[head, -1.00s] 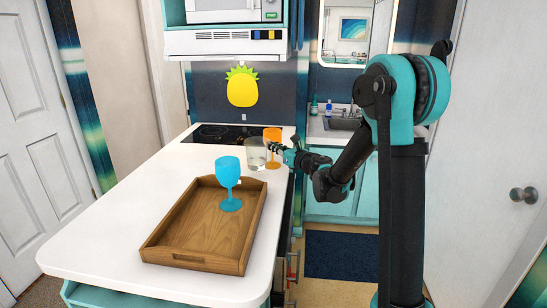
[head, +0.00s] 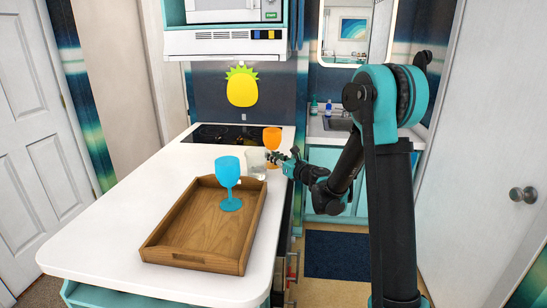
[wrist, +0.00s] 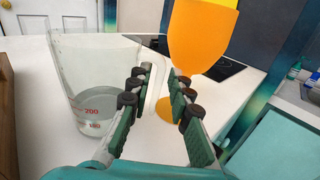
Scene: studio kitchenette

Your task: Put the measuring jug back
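The clear measuring jug (wrist: 95,75) with red markings stands upright on the white counter at the left of the wrist view, some clear liquid or thick glass showing at its bottom. In the head view my gripper (head: 271,157) is at the jug's right side, low over the counter.
An orange goblet (wrist: 200,40) stands just beyond my fingers. A wooden tray (head: 165,245) holding a blue goblet (head: 228,172) lies nearer on the counter. The dark cooktop (head: 215,135) is behind. The counter's left side is clear.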

